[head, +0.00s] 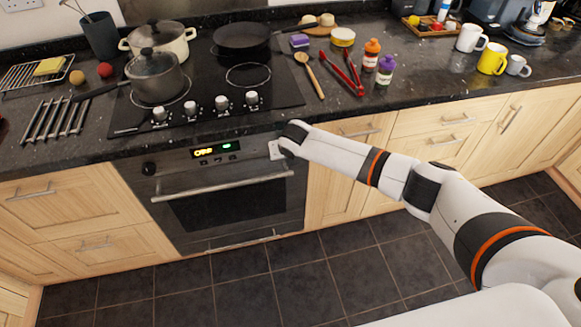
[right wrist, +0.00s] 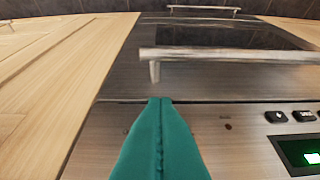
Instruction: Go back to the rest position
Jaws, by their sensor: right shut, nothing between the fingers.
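My right arm comes in from the right in the head view and reaches to the upper right corner of the oven front. Its gripper (head: 276,150) is seen from above, and its fingertips are hard to make out there. In the right wrist view the teal fingers (right wrist: 160,105) are shut together with nothing between them. They point toward the oven handle (right wrist: 215,54), beside the control panel; whether they touch the oven is unclear. My left gripper is in neither view.
The oven (head: 230,200) is closed, with a lit display (head: 216,150). The counter above holds a cooktop with a saucepan (head: 155,75), a pot (head: 165,40), a frying pan (head: 242,36), red tongs (head: 345,75), bottles and mugs. The tiled floor (head: 240,285) in front is clear.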

